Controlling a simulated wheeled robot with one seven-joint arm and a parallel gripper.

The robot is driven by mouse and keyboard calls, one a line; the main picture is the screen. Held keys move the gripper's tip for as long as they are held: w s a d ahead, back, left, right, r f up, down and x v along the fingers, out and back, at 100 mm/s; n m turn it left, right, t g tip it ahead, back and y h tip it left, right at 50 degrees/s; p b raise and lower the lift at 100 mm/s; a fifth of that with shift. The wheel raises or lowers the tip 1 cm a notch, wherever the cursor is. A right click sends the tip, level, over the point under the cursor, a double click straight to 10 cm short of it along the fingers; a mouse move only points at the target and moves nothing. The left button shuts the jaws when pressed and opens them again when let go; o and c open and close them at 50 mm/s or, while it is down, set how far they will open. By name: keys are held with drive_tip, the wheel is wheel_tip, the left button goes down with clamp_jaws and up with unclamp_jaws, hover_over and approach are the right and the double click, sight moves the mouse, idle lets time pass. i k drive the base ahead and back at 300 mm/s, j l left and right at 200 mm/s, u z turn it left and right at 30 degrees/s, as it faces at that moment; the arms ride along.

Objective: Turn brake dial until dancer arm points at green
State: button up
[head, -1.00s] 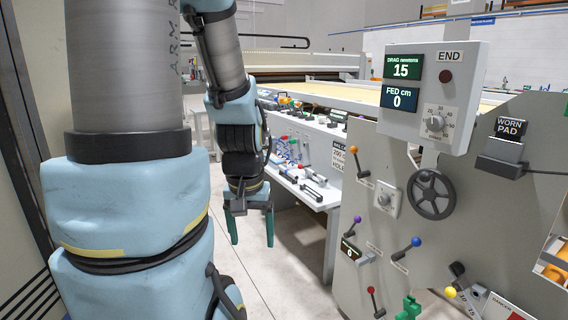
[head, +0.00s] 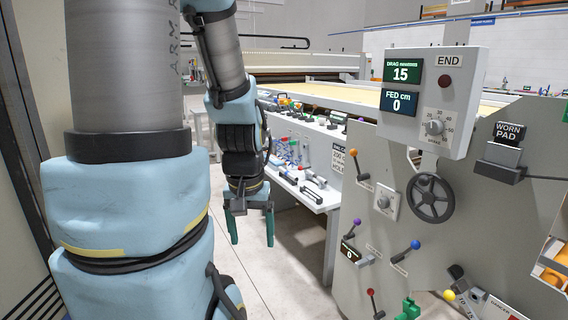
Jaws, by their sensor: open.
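My gripper (head: 252,228) hangs open and empty, its two green fingers pointing down, left of the machine's end panel and well apart from it. A grey dial (head: 434,127) with a number scale sits on the control box, under the green drag display (head: 403,71) reading 15 and the fed display (head: 399,102) reading 0. A second knob (head: 383,203) on a white plate sits lower on the panel. No dancer arm with a green mark can be made out clearly.
The grey end panel (head: 465,225) carries a black handwheel (head: 431,197) and levers with orange (head: 351,150), purple (head: 357,222), blue (head: 415,244) and red (head: 370,292) balls. A white bench (head: 318,199) with tools stands behind my gripper. Floor between gripper and panel looks clear.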

sight(434, 127)
drive_tip(key=z, duration=1.35)
